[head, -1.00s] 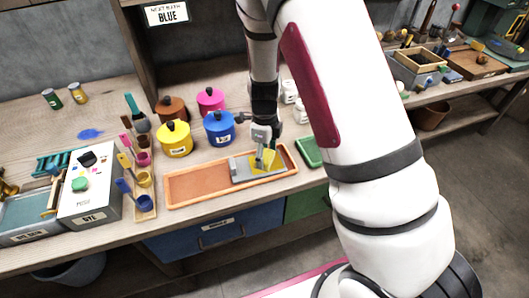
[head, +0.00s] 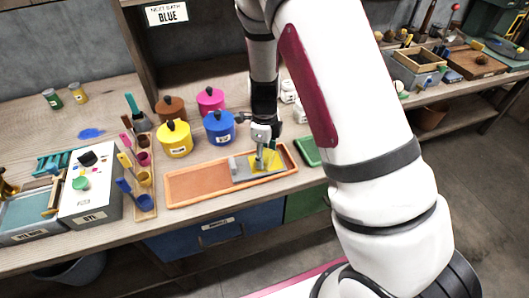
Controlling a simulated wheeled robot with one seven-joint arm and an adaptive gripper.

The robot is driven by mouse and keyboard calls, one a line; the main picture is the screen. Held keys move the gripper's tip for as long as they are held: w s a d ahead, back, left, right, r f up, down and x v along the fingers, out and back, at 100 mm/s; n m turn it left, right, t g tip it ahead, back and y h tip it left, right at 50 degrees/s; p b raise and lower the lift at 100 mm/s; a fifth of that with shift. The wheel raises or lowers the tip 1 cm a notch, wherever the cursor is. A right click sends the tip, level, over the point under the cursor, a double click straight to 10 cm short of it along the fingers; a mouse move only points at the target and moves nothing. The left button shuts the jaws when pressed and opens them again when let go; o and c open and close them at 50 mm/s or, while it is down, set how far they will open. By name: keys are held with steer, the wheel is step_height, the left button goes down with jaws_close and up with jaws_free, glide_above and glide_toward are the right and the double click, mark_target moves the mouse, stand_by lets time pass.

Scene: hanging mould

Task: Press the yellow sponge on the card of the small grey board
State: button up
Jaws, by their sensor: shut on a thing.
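The small grey board (head: 239,169) lies in the right part of a shallow orange tray (head: 197,185). A yellow patch (head: 270,157) shows at the board's right part, under and around my fingers; I cannot tell sponge from card there. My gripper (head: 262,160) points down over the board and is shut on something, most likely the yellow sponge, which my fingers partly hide. At this size I cannot tell whether the sponge touches the card.
Lidded pots in yellow (head: 174,139), blue (head: 219,127), brown and pink stand behind the tray. A rack of small cups with brushes (head: 143,178) is left of it. A green tray (head: 308,150) lies to the right. The left part of the orange tray is empty.

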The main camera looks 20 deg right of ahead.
steer(key=shift+r+p, duration=1.9)
steer(key=shift+r, duration=1.55)
